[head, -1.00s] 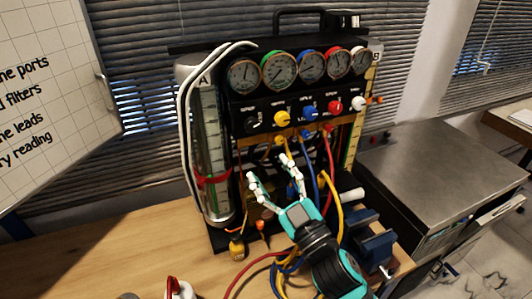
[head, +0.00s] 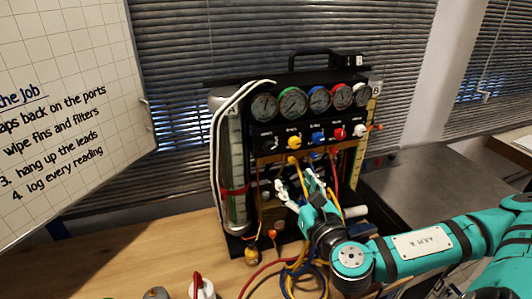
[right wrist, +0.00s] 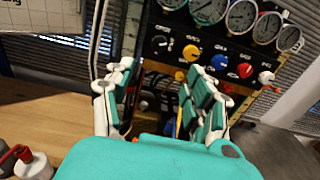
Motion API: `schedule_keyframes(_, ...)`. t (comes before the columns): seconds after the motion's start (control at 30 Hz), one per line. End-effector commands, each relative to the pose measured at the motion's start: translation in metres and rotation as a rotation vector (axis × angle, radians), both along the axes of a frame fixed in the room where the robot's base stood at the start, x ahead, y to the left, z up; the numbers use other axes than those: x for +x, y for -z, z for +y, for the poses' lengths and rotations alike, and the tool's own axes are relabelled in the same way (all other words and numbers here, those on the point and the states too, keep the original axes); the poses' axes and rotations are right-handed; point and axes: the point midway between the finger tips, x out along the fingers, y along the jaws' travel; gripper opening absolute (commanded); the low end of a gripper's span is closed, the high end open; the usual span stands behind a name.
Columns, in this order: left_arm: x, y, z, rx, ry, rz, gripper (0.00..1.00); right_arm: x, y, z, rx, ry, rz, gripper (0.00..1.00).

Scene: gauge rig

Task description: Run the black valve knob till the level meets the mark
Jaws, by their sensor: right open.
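The black valve knob (head: 267,147) is at the left end of the knob row on the black gauge rig (head: 280,130); the right wrist view also shows it (right wrist: 160,44). A tall clear cylinder (head: 233,160) marked A stands at the rig's left side, with a red band (head: 236,191) around its lower part. I cannot make out the liquid level. My right gripper (head: 297,182) is open and empty, in front of the rig, below the knob row. In the right wrist view its fingers (right wrist: 158,75) are apart, with the black knob beyond them. My left gripper is not in view.
Yellow (head: 293,142), blue, red and white knobs sit right of the black one, under several round gauges (head: 293,102). Hoses hang below and coil on the wooden bench (head: 140,255). A whiteboard (head: 65,110) stands at left. A metal top (head: 430,185) lies at right.

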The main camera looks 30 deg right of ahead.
Motion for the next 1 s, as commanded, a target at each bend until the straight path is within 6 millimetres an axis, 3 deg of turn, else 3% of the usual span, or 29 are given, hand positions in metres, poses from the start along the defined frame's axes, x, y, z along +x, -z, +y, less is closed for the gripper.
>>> schedule_keyframes(0.03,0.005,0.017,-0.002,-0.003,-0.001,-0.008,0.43,0.006,0.007,-0.002,-0.001,0.001,-0.007,0.55)
schedule_keyframes(0.1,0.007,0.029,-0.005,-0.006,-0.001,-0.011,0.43,0.012,0.007,-0.003,0.001,-0.001,-0.008,0.55)
schedule_keyframes(0.37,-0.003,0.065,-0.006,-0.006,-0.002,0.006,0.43,0.043,0.005,-0.01,0.005,-0.002,-0.009,0.55)
schedule_keyframes(0.43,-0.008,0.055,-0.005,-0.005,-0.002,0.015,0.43,0.054,-0.004,-0.013,0.007,-0.001,-0.005,0.55)
schedule_keyframes(0.6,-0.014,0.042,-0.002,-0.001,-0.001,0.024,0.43,0.084,-0.004,-0.02,0.008,-0.001,-0.003,0.55)
schedule_keyframes(1.0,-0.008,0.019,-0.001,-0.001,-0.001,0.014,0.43,0.148,-0.002,-0.035,0.007,-0.003,-0.003,0.55)
